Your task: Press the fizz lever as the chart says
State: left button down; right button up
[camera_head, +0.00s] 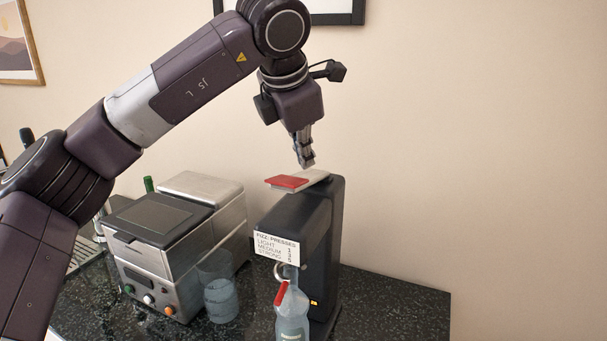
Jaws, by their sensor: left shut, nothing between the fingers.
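The black fizz machine (322,235) stands on the counter. Its lever (288,182) has a red front end and a pale rear part, and lies across the machine's top. My left gripper (307,164) is shut and empty, pointing down just above the lever; I cannot tell whether it touches. The white chart (277,247) on the machine's front is headed "FIZZ: PRESSES" and lists light, medium and strong; its small numbers are hard to read. A clear bottle (293,318) with a red tag (281,293) stands under the machine's head. My right gripper is out of view.
A silver and black appliance (160,235) with coloured knobs stands left of the machine. A clear blue-tinted glass (221,299) stands between them. The dark speckled counter (400,310) is clear to the right.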

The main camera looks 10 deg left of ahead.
aim_at(309, 175)
pick_arm(q)
jog(key=shift+r, duration=0.1)
jog(key=r+p, duration=0.2)
jog(key=w+r+p, duration=0.1)
jog(key=r+p, duration=0.2)
jog(key=shift+d, duration=0.15)
jog(key=shift+w+f, duration=0.1)
jog(key=shift+f, duration=0.05)
jog(key=shift+d, duration=0.1)
dwell(1.7)
